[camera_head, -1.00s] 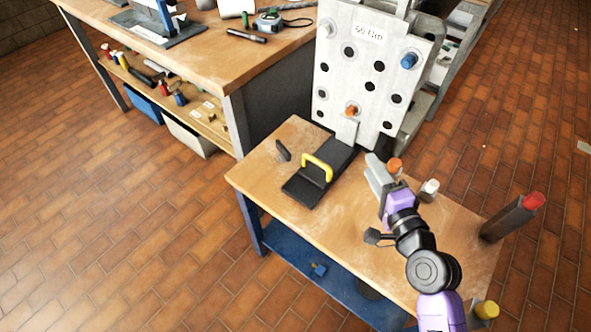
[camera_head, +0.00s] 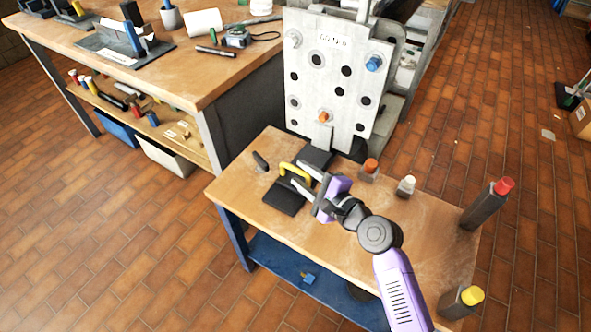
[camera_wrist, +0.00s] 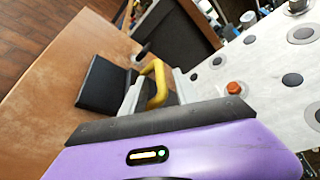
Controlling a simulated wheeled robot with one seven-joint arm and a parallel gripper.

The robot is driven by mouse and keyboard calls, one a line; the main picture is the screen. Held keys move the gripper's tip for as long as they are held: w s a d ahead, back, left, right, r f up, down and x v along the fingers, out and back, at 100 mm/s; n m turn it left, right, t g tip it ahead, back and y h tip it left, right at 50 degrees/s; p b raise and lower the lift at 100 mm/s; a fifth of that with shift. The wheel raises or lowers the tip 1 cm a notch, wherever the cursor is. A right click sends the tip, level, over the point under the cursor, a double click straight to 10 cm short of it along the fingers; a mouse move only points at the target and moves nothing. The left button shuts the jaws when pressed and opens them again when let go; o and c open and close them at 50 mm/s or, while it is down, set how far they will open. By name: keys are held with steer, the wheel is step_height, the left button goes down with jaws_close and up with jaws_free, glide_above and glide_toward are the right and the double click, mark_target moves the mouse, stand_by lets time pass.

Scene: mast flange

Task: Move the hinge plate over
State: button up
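The black plate with a yellow handle, which I take as the hinge plate (camera_head: 284,198), lies flat on the small wooden table, in front of the grey flange panel. Its yellow handle (camera_head: 291,170) stands up from it. My gripper (camera_head: 301,177) is at the handle with its two fingers spread. In the wrist view, the handle (camera_wrist: 158,84) shows between the fingers of my gripper (camera_wrist: 160,92), and the black plate (camera_wrist: 102,84) shows beyond. I cannot tell whether a finger touches the handle. The fingers hide part of the plate.
The upright grey flange panel (camera_head: 337,88) with holes and bolts stands close behind. A small dark item (camera_head: 260,161) lies left of the plate. The table's front middle is clear.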

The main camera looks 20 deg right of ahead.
steer(key=shift+x, duration=1.65)
steer(key=shift+d, duration=0.1)
jaws_close()
